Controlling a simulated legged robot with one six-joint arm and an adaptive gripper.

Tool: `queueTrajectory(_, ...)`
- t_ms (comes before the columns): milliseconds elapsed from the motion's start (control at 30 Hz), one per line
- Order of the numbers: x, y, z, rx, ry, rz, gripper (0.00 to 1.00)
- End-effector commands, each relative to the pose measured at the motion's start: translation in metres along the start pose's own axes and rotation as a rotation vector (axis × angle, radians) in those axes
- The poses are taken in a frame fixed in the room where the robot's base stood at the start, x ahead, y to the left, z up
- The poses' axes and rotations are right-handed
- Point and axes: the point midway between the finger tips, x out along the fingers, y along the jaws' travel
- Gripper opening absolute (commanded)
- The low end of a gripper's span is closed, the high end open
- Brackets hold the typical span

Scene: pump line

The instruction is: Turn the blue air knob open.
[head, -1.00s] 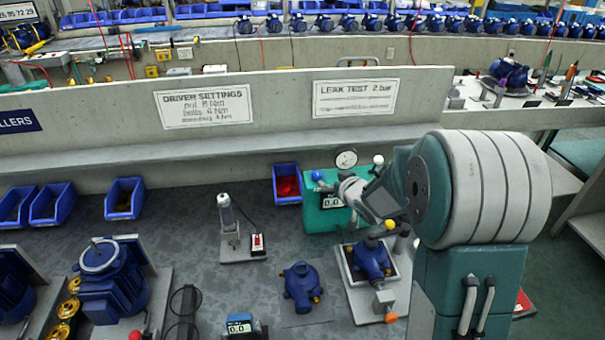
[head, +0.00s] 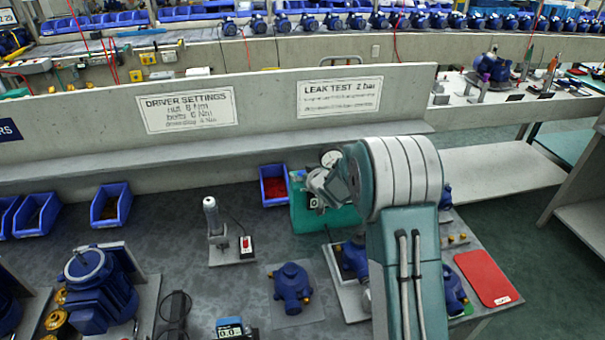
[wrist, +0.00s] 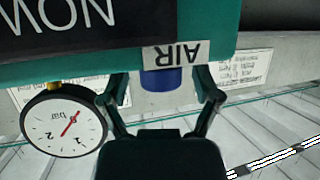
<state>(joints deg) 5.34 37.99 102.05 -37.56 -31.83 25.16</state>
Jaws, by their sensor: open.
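The blue air knob (wrist: 161,80) shows in the wrist view under the upside-down AIR label (wrist: 175,55) on a teal box. My gripper (wrist: 162,86) is open, with one finger on each side of the knob. A gap shows between the knob and each finger, so it is not gripped. In the head view the teal box (head: 325,221) stands at the back of the bench. My gripper (head: 318,183) is at its upper left part and the knob is hidden there.
A round pressure gauge (wrist: 65,122) is close beside the left finger in the wrist view. A blue pump (head: 291,285) lies in front. A red folder (head: 488,277) lies on the right.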

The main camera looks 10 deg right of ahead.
Motion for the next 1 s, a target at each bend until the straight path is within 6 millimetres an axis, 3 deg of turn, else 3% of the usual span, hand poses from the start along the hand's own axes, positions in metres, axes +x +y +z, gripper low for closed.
queueTrajectory(200, 0.001, -0.0016, -0.0006, -0.002, 0.0, 0.0, 0.81)
queueTrajectory(233, 0.001, -0.0016, -0.0006, -0.002, 0.0, 0.0, 0.77)
queueTrajectory(400, 0.0009, -0.0015, -0.0006, -0.002, 0.0, 0.0, 0.01)
queueTrajectory(1000, 0.0019, -0.0007, -0.0009, -0.033, 0.002, -0.074, 0.0)
